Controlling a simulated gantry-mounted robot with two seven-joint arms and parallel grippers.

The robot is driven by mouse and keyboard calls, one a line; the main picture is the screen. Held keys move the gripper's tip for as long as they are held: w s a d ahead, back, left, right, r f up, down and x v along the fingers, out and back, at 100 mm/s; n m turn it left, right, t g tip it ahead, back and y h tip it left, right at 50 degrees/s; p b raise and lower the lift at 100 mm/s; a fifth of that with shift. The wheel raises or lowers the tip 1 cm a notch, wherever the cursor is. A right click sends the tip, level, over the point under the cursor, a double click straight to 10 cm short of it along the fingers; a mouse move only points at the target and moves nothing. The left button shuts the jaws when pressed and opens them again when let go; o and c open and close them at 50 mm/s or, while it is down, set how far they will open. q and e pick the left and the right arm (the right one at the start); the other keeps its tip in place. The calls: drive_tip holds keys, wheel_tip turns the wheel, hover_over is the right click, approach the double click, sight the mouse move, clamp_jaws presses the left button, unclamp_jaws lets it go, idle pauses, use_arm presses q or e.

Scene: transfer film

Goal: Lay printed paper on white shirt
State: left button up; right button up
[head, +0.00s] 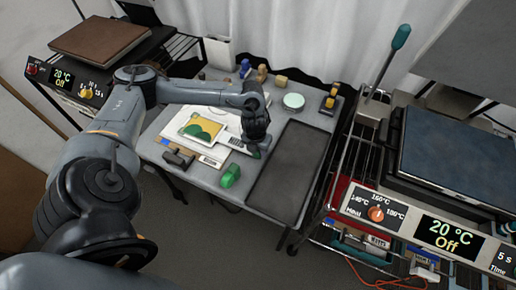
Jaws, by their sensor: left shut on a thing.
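The printed paper (202,128), with a yellow and green picture, lies over a white flat area (174,125) on the grey table. I cannot tell whether that white area is the white shirt. My left gripper (256,150) reaches in over the table, just right of the paper. It is shut on what looks like a flat, slotted tool (233,142) whose pale end lies at the paper's right edge. The fingers hide most of its grip. My right gripper is not in view.
A dark mat (289,172) covers the table's right side. A green block (230,175) stands near the front edge. A round pale-green tin (293,101) and several small items sit at the back. Heat presses stand left (75,85) and right (440,215), both reading 20 °C, Off.

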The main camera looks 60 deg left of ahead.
use_arm(q)
drive_tip(key=shift+f, duration=0.45)
drive_tip(key=o, duration=1.1)
